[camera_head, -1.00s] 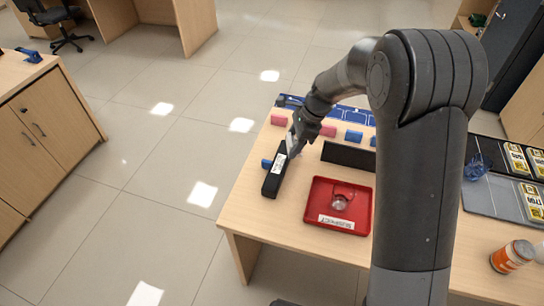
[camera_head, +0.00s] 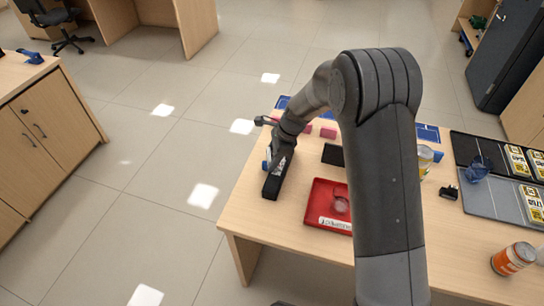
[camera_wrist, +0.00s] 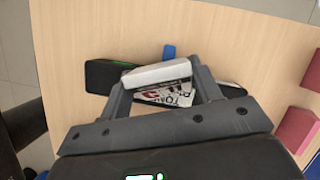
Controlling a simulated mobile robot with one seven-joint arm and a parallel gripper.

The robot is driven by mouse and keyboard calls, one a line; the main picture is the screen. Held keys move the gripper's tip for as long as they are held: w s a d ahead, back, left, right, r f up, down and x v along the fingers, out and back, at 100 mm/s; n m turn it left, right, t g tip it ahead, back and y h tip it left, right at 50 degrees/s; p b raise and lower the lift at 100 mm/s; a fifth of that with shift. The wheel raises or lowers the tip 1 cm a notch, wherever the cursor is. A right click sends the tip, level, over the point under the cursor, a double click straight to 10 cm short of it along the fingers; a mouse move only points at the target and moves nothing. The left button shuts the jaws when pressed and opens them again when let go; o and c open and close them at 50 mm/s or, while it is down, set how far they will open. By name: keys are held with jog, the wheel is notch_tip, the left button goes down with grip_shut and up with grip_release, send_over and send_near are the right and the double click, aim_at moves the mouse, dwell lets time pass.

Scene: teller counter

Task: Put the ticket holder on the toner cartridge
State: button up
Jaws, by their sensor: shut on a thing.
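The toner cartridge is a long black box (camera_head: 271,188) lying near the left edge of the counter. In the wrist view its black end (camera_wrist: 104,77) shows left of my fingers, and its printed white label (camera_wrist: 168,96) shows between them. My gripper (camera_head: 283,150) is over the cartridge, pointing down. In the wrist view my gripper (camera_wrist: 160,76) is shut on a pale grey-white block, which I take to be the ticket holder (camera_wrist: 157,72). It lies across the cartridge's top, over part of the label. I cannot tell whether it touches the cartridge. In the head view my gripper hides it.
A blue object (camera_wrist: 169,51) lies close beside the cartridge. A red tray (camera_head: 318,213) with a clear cup is to the right. A black box (camera_head: 333,154) and pink blocks (camera_head: 328,132) lie behind. The counter's front left is clear.

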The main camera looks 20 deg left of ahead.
jog(key=o, duration=1)
jog(key=shift+f, duration=0.1)
jog(key=v, duration=1.2)
